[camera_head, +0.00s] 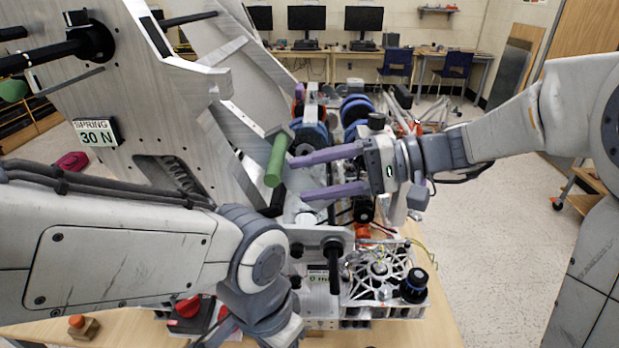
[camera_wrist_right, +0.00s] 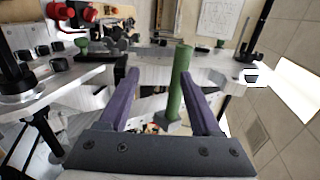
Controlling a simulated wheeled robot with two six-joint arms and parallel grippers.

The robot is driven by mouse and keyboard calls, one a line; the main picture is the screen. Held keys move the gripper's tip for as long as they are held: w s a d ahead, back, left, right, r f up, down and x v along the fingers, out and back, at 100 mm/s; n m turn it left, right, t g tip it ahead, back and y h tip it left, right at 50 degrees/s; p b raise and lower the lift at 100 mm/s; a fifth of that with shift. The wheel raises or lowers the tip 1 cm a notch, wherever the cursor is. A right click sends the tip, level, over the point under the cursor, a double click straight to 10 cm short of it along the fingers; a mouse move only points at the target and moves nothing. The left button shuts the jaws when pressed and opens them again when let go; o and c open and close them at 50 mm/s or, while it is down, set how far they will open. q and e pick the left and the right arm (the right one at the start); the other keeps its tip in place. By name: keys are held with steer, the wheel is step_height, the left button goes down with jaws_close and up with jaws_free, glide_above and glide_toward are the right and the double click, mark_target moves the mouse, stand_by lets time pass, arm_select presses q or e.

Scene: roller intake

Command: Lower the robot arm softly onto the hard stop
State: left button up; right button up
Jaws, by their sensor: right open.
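The intake's metal arm is a tall slanted grey plate (camera_head: 130,110) on the left, raised and tilted. A green cylindrical handle (camera_head: 277,160) sticks out near its lower right edge. My right gripper (camera_head: 297,179) is open, its two purple fingers pointing left at the handle. In the right wrist view the green handle (camera_wrist_right: 181,85) stands between the fingers, closer to the right one, with no clear grip. Whether it lies between the tips or just beyond them is hard to tell. I cannot pick out the hard stop with certainty. My left arm crosses the lower left; its gripper is out of frame.
A label reading "SPRING 30 N" (camera_head: 97,132) is on the plate. Blue rollers (camera_head: 310,137) sit behind the handle. A red-and-black box (camera_head: 190,315) is beside my left arm.

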steer(key=shift+d+r, duration=0.15)
steer(key=shift+d, duration=0.3)
steer(key=shift+d, duration=0.15)
steer(key=shift+v, duration=0.9)
steer(key=shift+d+r, duration=0.1)
steer(key=shift+d, duration=0.05)
steer(key=shift+v, duration=0.8)
